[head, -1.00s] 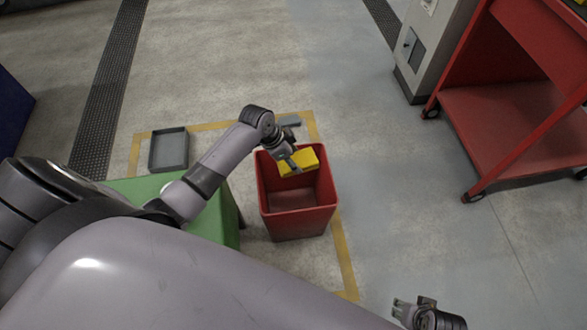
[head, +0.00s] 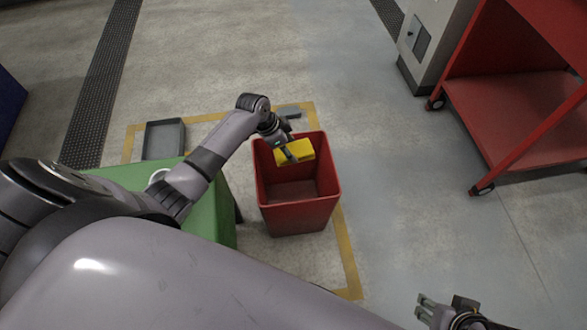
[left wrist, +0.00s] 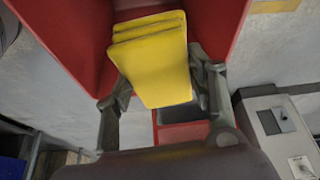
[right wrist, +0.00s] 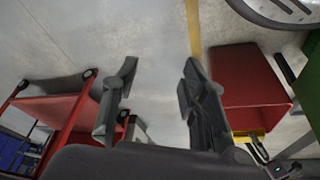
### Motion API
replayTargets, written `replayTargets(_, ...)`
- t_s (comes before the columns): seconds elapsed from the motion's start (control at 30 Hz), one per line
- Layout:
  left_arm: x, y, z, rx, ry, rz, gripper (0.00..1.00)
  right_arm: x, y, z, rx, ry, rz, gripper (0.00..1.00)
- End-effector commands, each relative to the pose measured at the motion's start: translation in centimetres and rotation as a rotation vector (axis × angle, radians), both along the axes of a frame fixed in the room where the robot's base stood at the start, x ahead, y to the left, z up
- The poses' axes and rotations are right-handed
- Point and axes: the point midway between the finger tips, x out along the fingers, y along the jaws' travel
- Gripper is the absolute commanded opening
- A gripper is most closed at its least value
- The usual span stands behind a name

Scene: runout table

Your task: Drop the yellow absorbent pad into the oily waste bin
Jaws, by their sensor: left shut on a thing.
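The yellow absorbent pad (head: 295,152) is a folded yellow block. My left gripper (head: 287,150) is shut on it and holds it over the far part of the red bin's opening. In the left wrist view the pad (left wrist: 155,60) sits between the two fingers, with red bin walls around it. The red bin (head: 298,218) stands open on the floor, and the part of its inside that shows looks empty. My right gripper (head: 428,310) is open and empty at the lower right; its spread fingers show in the right wrist view (right wrist: 155,90).
A green table (head: 215,215) stands just left of the bin under my left arm. A grey tray (head: 164,140) lies on the floor inside yellow tape. A red cart (head: 500,120) and a grey cabinet (head: 425,45) stand at the right. The floor between bin and cart is clear.

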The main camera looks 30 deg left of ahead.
Motion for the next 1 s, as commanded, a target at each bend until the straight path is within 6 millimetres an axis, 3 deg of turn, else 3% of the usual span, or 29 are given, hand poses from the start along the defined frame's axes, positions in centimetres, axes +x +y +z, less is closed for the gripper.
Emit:
replayTargets(0.03,0.0,0.0,-1.1,0.000,0.000,0.000,0.24,0.8,0.2,-1.2,0.007,-0.031,0.004,0.40)
replayTargets(0.2,0.0,0.0,-2.6,-0.001,0.000,0.001,0.24,3.2,0.9,-2.0,0.028,-0.138,0.012,0.40)
replayTargets(0.7,0.0,0.0,-3.3,-0.001,-0.001,0.000,0.24,9.9,3.2,1.8,0.102,-0.486,0.038,0.40)
replayTargets(1.0,0.0,0.0,-3.8,0.000,0.000,0.000,0.24,12.4,4.1,4.0,0.138,-0.646,0.050,0.40)
